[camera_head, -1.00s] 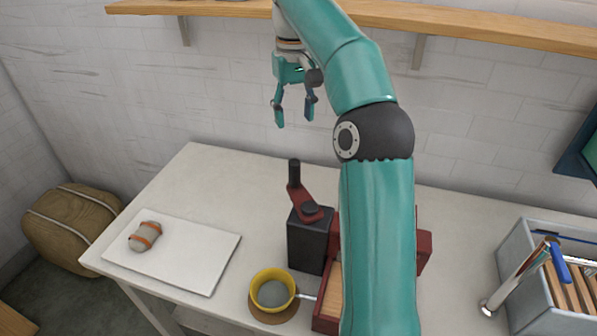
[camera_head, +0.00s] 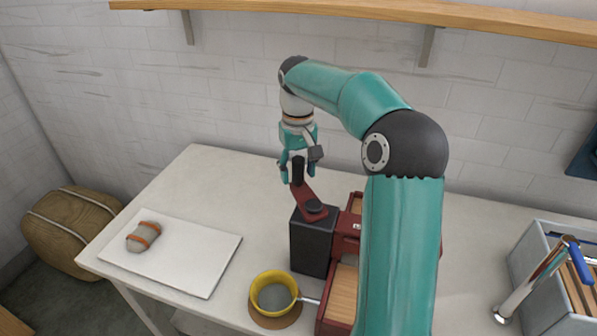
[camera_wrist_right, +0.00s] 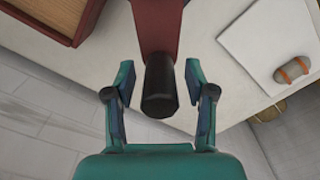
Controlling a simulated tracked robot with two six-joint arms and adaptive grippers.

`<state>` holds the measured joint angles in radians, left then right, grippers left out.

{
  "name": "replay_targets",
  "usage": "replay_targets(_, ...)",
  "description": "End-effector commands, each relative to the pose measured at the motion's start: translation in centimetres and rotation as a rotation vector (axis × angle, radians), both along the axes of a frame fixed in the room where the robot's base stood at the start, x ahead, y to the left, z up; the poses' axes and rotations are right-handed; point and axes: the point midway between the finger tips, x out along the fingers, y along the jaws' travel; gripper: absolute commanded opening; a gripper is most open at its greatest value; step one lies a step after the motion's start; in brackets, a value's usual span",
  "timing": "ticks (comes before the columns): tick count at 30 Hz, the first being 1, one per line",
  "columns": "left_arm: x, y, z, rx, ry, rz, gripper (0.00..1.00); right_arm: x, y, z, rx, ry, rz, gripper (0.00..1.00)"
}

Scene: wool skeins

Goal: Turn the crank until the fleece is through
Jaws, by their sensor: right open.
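The crank has a red arm (camera_head: 309,197) on top of a dark box (camera_head: 310,240), with an upright black handle (camera_head: 298,172) at its far end. My right gripper (camera_head: 298,176) is open and has come down over the handle. In the right wrist view the black handle (camera_wrist_right: 160,88) stands between the two open fingers (camera_wrist_right: 160,92), with gaps at both sides. The red machine body (camera_head: 350,225) with wooden trays is partly hidden behind my right arm. I cannot make out fleece in it. My left gripper is not in view.
A yellow bowl (camera_head: 273,292) sits on a round brown mat at the front. A white board (camera_head: 205,262) bears a grey skein with orange bands (camera_head: 143,236). A grey crate (camera_head: 548,300) stands at the right. The table's left back is clear.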

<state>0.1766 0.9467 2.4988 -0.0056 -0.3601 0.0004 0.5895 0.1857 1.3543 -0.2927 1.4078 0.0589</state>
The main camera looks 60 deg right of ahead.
Motion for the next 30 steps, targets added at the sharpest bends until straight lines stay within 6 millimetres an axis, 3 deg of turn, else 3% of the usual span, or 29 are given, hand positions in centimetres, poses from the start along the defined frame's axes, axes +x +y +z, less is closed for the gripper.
replay_targets(9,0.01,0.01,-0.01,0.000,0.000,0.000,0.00,0.00,0.02,-0.29,0.001,0.001,0.000,0.55)
replay_targets(19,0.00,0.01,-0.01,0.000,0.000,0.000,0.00,0.02,0.03,-0.27,0.001,0.001,0.000,0.01)
replay_targets(30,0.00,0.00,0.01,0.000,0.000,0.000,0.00,-0.03,-0.02,-0.24,0.001,0.001,-0.006,0.00)
